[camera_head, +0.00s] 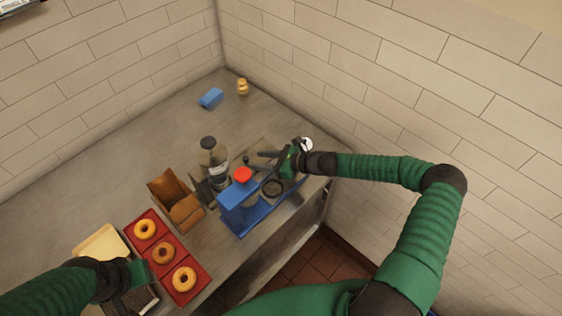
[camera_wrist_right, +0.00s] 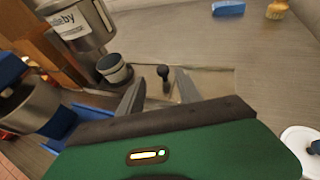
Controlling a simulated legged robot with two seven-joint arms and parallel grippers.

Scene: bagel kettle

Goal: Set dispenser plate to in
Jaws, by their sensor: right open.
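The grey dispenser (camera_head: 213,165) with a black cap and a white label stands on the counter; its lower part also shows in the right wrist view (camera_wrist_right: 80,30). A flat pale plate (camera_wrist_right: 205,82) lies beside its spout (camera_wrist_right: 113,70). A small black knobbed handle (camera_wrist_right: 164,76) stands at this plate; I cannot tell how they join. My right gripper (camera_head: 259,161) is open, its fingers pointing toward the dispenser. In the wrist view the handle shows between the fingertips (camera_wrist_right: 157,82), without clear contact. My left gripper (camera_head: 143,286) is at the lower left; its fingers are unclear.
A blue device (camera_head: 238,205) with a red knob stands in front of the dispenser. A brown open box (camera_head: 177,203) and a red tray (camera_head: 184,262) of bagels are to the left. A blue block (camera_head: 211,98) lies behind. The back left counter is clear.

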